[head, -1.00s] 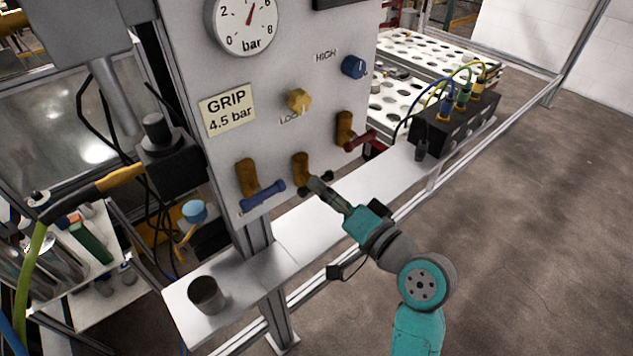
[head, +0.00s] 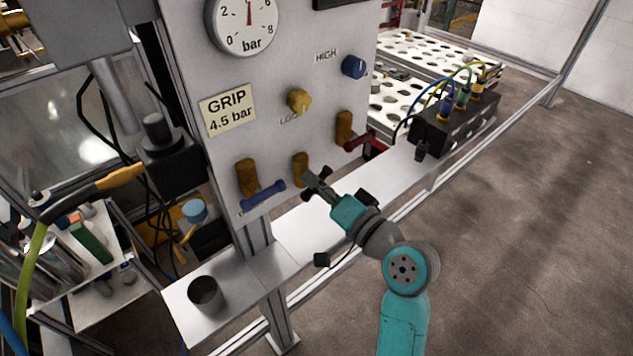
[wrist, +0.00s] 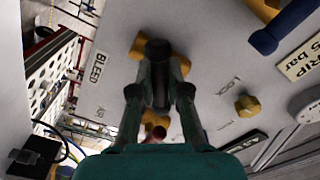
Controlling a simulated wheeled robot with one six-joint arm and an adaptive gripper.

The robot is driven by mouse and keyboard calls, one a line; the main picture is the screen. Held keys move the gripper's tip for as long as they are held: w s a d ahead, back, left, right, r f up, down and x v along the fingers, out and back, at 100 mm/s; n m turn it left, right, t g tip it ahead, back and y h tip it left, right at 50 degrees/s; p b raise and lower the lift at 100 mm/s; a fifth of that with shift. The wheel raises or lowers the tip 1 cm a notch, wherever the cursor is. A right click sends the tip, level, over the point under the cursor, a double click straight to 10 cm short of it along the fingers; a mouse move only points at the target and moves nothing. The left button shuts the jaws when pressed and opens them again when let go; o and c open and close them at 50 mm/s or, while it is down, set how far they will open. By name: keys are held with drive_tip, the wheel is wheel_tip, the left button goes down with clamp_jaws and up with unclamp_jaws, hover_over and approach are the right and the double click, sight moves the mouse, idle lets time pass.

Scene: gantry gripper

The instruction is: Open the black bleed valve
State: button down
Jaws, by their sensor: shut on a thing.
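The bleed valve has a brass body (head: 300,165) low on the grey panel, between a blue-handled and a red-handled valve. In the wrist view its black handle (wrist: 158,80) lies between the two fingers of my gripper (wrist: 160,95), in front of the brass body, with a BLEED label (wrist: 97,68) beside it. My gripper (head: 313,184) is shut on this handle. In the head view the fingers hide most of the handle, so its exact angle is hard to tell there.
The blue handle (head: 263,195) is close on the left and the red handle (head: 360,140) on the right. A yellow knob (head: 298,100) is above. A shelf (head: 300,240) with a dark cup (head: 206,294) runs below. The gauge (head: 243,25) needle points nearly straight up.

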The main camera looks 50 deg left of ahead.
drive_tip(key=shift+n, duration=0.3)
drive_tip(key=n, duration=0.3)
drive_tip(key=shift+n, duration=0.3)
drive_tip(key=n, duration=0.4)
drive_tip(key=shift+n, duration=0.3)
drive_tip(key=n, duration=0.9)
idle(0.3)
drive_tip(key=c, duration=0.8)
unclamp_jaws()
